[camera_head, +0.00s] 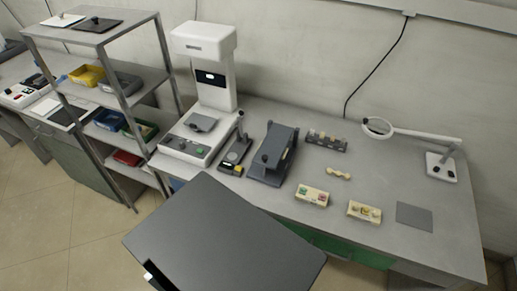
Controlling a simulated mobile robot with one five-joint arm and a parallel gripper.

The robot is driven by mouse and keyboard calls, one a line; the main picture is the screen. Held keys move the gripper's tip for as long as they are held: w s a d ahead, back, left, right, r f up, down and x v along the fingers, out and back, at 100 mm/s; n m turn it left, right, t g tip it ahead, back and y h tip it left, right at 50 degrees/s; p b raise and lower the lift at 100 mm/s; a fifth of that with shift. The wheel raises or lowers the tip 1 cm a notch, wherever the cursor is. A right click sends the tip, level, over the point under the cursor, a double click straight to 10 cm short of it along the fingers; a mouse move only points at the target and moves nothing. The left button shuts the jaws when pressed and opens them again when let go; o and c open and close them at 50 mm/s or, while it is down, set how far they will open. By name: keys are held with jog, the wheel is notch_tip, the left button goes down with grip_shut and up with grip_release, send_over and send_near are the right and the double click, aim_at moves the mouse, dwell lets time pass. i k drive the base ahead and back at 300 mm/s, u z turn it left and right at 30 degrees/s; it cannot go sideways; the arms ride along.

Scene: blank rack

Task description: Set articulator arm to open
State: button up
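A blue-grey device (284,143) that looks like the articulator stands on the bench, right of the white machine. It has a raised upper part over a base and a dark knob on its near left side. From this angle I cannot tell whether its arm is open or closed. My gripper does not show in this view.
A white machine (205,52) and a small dark lever unit (236,155) stand left of it. Cream blocks (312,195) (364,212), a dark rack (326,141), a grey mat (414,217) and a magnifier lamp (441,165) lie right. A metal shelf (88,38) stands left.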

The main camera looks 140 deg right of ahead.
aim_at(273, 148)
jog(key=z, duration=4.45)
jog(key=k, duration=1.4)
jog(key=z, duration=0.6)
jog(key=i, duration=1)
jog(key=u, duration=0.3)
